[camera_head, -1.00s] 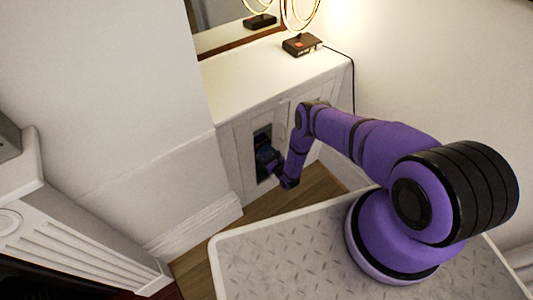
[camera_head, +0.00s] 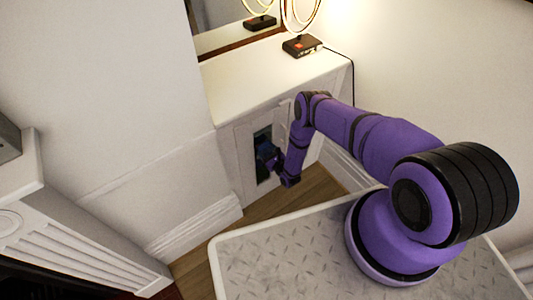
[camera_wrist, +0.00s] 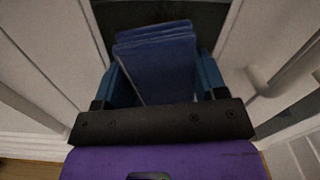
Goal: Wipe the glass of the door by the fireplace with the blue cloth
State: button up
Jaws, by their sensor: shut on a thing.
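The cabinet door (camera_head: 245,160) is white and holds a narrow dark glass pane (camera_head: 262,178). In the wrist view the glass (camera_wrist: 103,14) is dark behind the cloth, between pale frame strips. The blue cloth (camera_wrist: 158,62) looks like a folded, layered pad. My gripper (camera_wrist: 158,78) is shut on it, with a finger on either side. In the head view my gripper (camera_head: 276,162) is at the glass, and the cloth there is small and dark. I cannot tell whether the cloth touches the glass.
A door handle (camera_wrist: 280,78) stands out right of my gripper in the wrist view. A lamp (camera_head: 301,45) stands on the white cabinet top (camera_head: 262,78). The white fireplace surround (camera_head: 75,240) is at the lower left. Wooden floor (camera_head: 205,262) lies below.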

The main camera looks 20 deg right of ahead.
aim_at(267, 155)
jog(key=shift+w+r, duration=0.15)
jog(key=shift+r, duration=2.2)
jog(key=shift+w+r, duration=0.1)
jog(key=shift+r, duration=2.2)
jog(key=shift+s, duration=0.1)
jog(key=shift+s+f, duration=0.1)
jog(key=shift+f, duration=3)
jog(key=shift+a+f, duration=0.1)
jog(key=shift+f, duration=2.1)
jog(key=shift+s+f, duration=0.1)
jog(key=shift+f, duration=0.8)
jog(key=shift+w, duration=0.2)
